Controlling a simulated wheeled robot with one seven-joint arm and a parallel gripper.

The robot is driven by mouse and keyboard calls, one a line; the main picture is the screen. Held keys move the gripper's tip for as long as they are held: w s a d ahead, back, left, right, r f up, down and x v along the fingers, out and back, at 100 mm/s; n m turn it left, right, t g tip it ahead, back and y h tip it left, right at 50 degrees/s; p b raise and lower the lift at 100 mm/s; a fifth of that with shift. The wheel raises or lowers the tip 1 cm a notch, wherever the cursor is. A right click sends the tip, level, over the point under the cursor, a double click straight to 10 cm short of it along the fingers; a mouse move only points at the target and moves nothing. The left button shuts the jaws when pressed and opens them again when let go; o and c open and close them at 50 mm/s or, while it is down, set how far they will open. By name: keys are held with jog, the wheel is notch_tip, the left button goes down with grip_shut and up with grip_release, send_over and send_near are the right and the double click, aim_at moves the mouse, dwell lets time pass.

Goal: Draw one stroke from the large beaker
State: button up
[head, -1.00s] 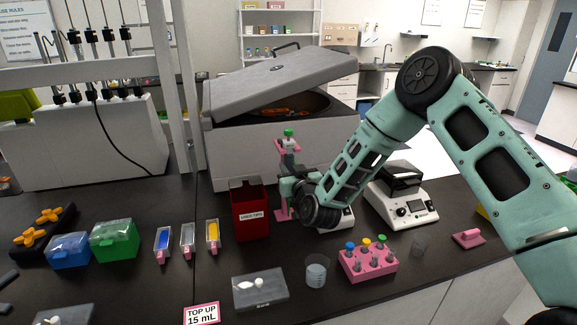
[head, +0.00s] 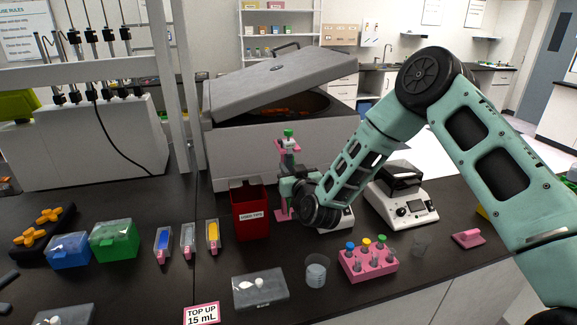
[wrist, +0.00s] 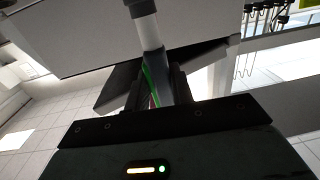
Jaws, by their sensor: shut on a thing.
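My gripper (head: 292,187) is beside a pink stand (head: 282,214), partly hidden by my own arm. It is shut on an upright pipette with a green top (head: 288,133), at the stand's pink upper holder. In the wrist view, the fingers of my gripper (wrist: 152,88) close around the pipette's grey and white body (wrist: 149,32). The pipette's lower end is hidden. The large beaker (head: 317,271), clear with markings, stands near the front of the bench, apart from the gripper. A smaller beaker (head: 420,244) stands further right.
A pink rack (head: 367,265) with coloured-cap tubes stands right of the large beaker. A red bin (head: 249,211) is left of the stand. A tray with white items (head: 260,289) lies left of the beaker. A centrifuge with raised lid (head: 280,150) is behind.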

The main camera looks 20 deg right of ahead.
jog(key=shift+r, duration=0.3)
jog(key=s+b, duration=0.1)
jog(key=s, duration=0.8)
jog(key=shift+b, duration=0.4)
jog(key=shift+s+r, duration=0.1)
